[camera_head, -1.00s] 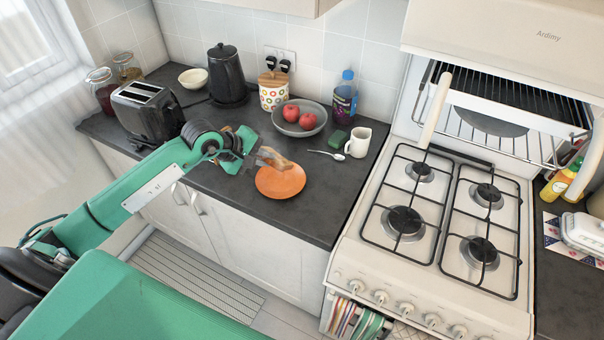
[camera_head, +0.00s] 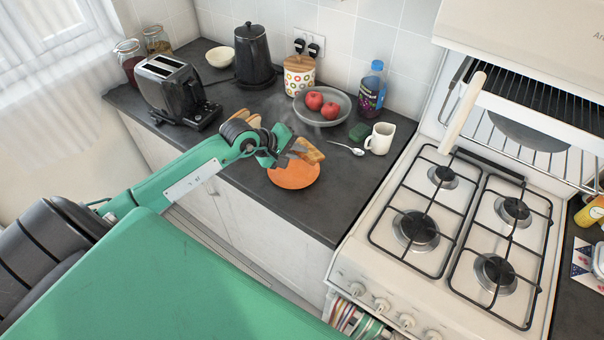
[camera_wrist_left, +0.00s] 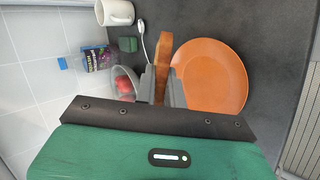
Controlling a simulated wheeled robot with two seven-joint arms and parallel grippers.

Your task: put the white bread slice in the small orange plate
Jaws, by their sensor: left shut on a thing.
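The bread slice (camera_head: 310,151) has a tan-brown crust and is seen nearly edge-on. My left gripper (camera_head: 296,150) is shut on it and holds it over the far edge of the small orange plate (camera_head: 294,178). The plate is empty and lies flat near the counter's front edge. In the left wrist view the slice (camera_wrist_left: 163,55) stands between the fingers, just beside the plate (camera_wrist_left: 218,75); its height above the plate is unclear. My right gripper is not in view.
Behind the plate are a grey bowl with red apples (camera_head: 322,107), a spoon (camera_head: 346,148), a green sponge (camera_head: 359,132) and a white mug (camera_head: 380,138). More bread (camera_head: 242,116) shows behind my left arm, near the toaster (camera_head: 176,90). The stove (camera_head: 450,220) stands right.

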